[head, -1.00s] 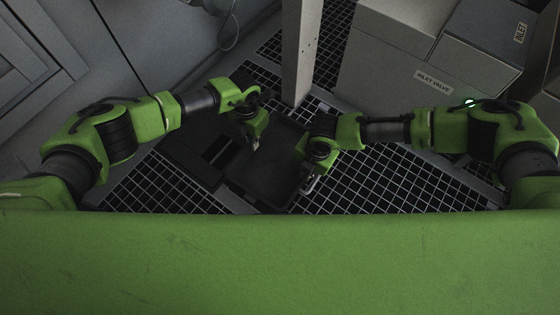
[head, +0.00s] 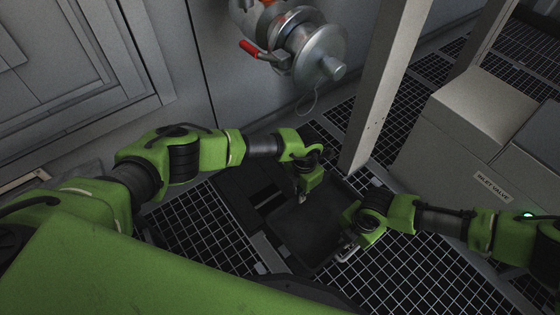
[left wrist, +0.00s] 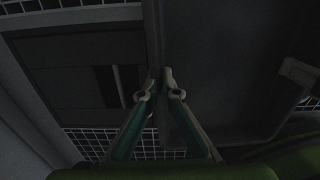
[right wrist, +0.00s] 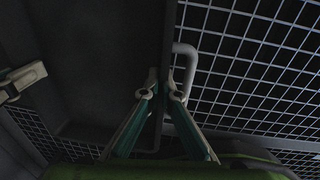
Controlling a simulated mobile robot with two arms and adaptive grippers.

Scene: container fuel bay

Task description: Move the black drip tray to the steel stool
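The black drip tray (head: 307,236) is a shallow dark rectangle between my two grippers in the head view. My left gripper (head: 304,198) is closed on its left rim; in the left wrist view the fingertips (left wrist: 160,76) pinch that edge, with the tray (left wrist: 220,65) to the right. My right gripper (head: 350,240) is closed on the opposite rim, beside a metal handle (right wrist: 186,62); the right wrist view shows the tray (right wrist: 95,60) to the left. I cannot make out a steel stool for certain.
A dark slotted plate (head: 243,205) lies left of the tray; I cannot tell what it belongs to. A grey post (head: 385,90) stands behind. Grey inlet valve boxes (head: 470,140) are at right. A metal coupling (head: 305,50) with a red handle juts from the wall. Grating surrounds the tray.

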